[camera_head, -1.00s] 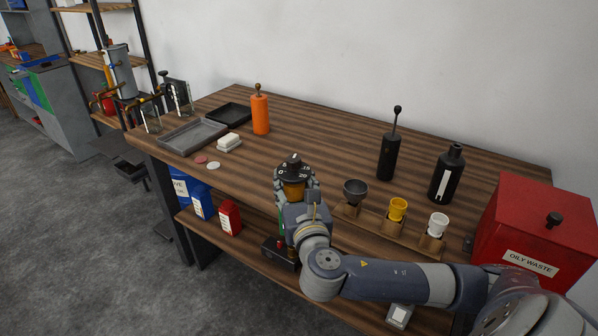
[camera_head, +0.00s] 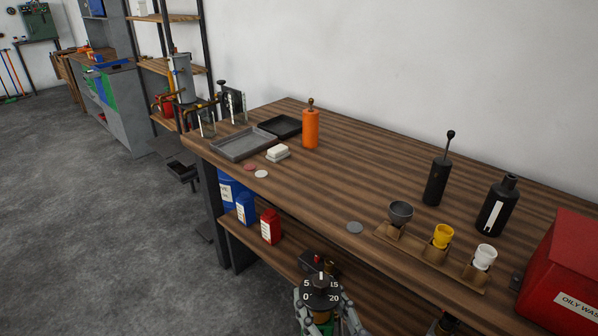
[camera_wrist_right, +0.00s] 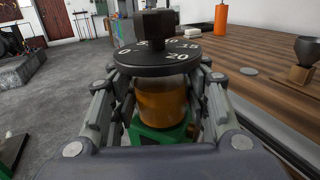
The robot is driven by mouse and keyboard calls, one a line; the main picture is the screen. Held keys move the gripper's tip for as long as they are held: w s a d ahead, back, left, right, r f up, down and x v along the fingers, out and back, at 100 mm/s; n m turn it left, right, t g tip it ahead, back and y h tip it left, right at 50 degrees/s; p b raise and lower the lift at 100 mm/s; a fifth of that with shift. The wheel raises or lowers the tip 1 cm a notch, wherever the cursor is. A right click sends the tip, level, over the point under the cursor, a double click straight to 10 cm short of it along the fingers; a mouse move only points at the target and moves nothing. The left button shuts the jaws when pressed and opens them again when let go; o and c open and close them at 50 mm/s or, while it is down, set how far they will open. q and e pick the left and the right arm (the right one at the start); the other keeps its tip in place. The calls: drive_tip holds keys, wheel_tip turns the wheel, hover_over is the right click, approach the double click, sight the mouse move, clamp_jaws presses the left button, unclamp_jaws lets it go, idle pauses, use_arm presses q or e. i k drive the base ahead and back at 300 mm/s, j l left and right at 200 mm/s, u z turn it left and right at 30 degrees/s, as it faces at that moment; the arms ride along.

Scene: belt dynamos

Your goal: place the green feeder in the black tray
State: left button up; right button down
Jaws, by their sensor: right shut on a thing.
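The green feeder (camera_head: 321,292) has a black numbered dial on top, an amber body and a green base. It is upright at the bottom of the head view, in front of the bench edge. My right gripper (camera_head: 323,313) is shut around its body; the wrist view shows fingers on both sides of the amber part of the feeder (camera_wrist_right: 162,103). The black tray (camera_head: 291,134) lies empty at the far left of the bench, behind a larger grey tray (camera_head: 236,152). The feeder is well apart from both trays. My left gripper is not in view.
An orange bottle (camera_head: 311,130) stands right of the black tray. A white block (camera_head: 278,152) and small discs lie in front. A wooden rack (camera_head: 428,255) with cups, black bottles and a red bin (camera_head: 565,270) stand right. The bench middle is mostly clear.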

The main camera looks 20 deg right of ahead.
sight(283, 128)
drive_tip(key=i+j+z, duration=0.2)
drive_tip(key=i, duration=0.5)
drive_tip(key=i+j+z, duration=0.15)
drive_tip(key=i+j, duration=0.4)
drive_tip(key=i+j+z, duration=0.2)
drive_tip(key=i+j, duration=0.3)
drive_tip(key=i, duration=0.2)
